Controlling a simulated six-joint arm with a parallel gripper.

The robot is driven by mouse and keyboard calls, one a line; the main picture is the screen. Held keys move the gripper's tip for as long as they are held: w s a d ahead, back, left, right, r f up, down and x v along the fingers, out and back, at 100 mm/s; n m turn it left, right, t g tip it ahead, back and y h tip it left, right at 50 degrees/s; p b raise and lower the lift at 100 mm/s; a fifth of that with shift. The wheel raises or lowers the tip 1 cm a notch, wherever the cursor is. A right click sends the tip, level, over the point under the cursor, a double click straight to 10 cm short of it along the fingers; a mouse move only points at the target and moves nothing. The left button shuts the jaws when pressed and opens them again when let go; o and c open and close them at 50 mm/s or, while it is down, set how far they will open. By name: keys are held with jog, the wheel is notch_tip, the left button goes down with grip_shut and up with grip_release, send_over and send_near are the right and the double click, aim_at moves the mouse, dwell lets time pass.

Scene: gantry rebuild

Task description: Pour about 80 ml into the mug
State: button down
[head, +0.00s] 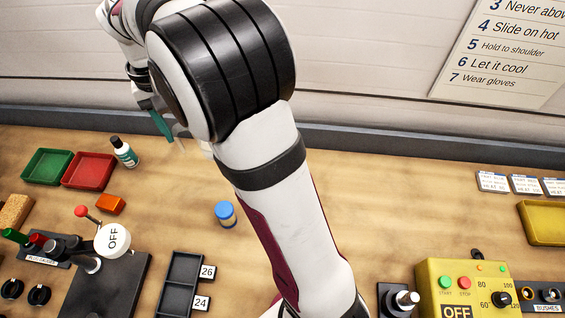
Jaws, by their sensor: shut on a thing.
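My gripper (149,104) is in the upper left of the head view, above the back of the bench and partly hidden by my own arm. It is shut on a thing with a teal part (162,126). A pale, see-through part shows just right of the teal; my arm covers the rest, so I cannot tell its full shape or what it holds. I cannot make out a mug; my arm hides part of the bench.
A bottle (124,152) stands near a red tray (89,171) and a green tray (48,166). A blue-lidded jar (226,214) stands left of my forearm. A lever press (112,240) is front left; a yellow control box (463,290) is front right.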

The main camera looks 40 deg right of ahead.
jog(key=m, duration=0.1)
jog(key=a+m, duration=0.1)
jog(key=shift+w+m, duration=0.25)
jog(key=shift+m, duration=0.05)
jog(key=shift+f+m, duration=0.2)
jog(key=shift+m, duration=0.1)
notch_tip(320, 180, down, 14)
jog(key=shift+d, duration=0.1)
jog(key=s+d+r+t+y, duration=0.1)
jog(key=d+r+y, duration=0.1)
jog(key=s+d+r+t+y+p, duration=0.1)
jog(key=s+d+r+t+y, duration=0.1)
jog(key=d+r+y, duration=0.1)
jog(key=s+d+r+t+y, duration=0.1)
jog(key=s+d+r+y, duration=0.1)
jog(key=d+r, duration=0.1)
jog(key=shift+s+t, duration=0.15)
jog(key=shift+t, duration=0.25)
jog(key=shift+s+d+r+t+y+p, duration=0.2)
jog(key=shift+d+r+t+y+p, duration=0.15)
jog(key=shift+y+p, duration=0.35)
